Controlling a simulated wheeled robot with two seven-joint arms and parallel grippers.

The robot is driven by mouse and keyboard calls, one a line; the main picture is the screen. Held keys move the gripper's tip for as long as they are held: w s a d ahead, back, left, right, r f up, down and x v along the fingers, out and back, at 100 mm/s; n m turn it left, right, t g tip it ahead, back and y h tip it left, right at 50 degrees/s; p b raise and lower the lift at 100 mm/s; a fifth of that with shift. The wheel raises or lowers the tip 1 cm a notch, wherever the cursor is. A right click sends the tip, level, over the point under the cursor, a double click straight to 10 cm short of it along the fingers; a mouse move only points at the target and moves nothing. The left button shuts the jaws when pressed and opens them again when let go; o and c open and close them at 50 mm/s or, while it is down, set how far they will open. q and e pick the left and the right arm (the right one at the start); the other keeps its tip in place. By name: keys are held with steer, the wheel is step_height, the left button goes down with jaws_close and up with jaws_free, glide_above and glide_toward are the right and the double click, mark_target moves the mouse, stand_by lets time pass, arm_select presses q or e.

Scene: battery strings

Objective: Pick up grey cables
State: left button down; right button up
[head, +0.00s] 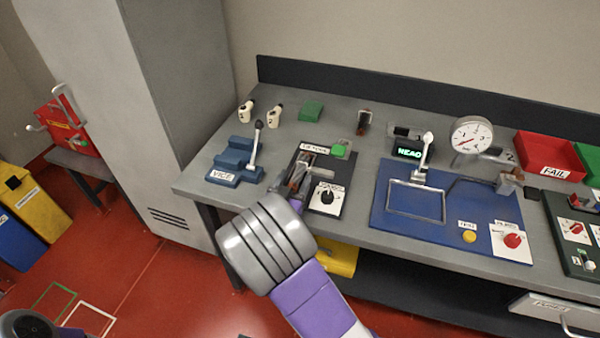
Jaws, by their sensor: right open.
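I cannot make out any grey cables for certain in the head view. My right arm reaches up from the bottom middle. Its large grey wrist hides part of the bench's front edge. My right gripper (299,181) is small and partly hidden beyond the wrist, over the left part of a dark tester panel (339,173). It is open; I cannot tell whether anything lies between its fingers. Only a piece of my left arm shows at the bottom left corner, and its gripper is out of view.
The grey bench (215,178) holds a blue vice (236,163), a blue press plate (390,220), a round gauge (472,135) and a red FAIL bin (548,155). A tall grey cabinet (170,80) stands left. A yellow container (343,261) is under the bench.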

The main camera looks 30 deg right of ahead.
steer(key=shift+c, duration=0.3)
jaws_close()
steer(key=shift+a+r, duration=0.1)
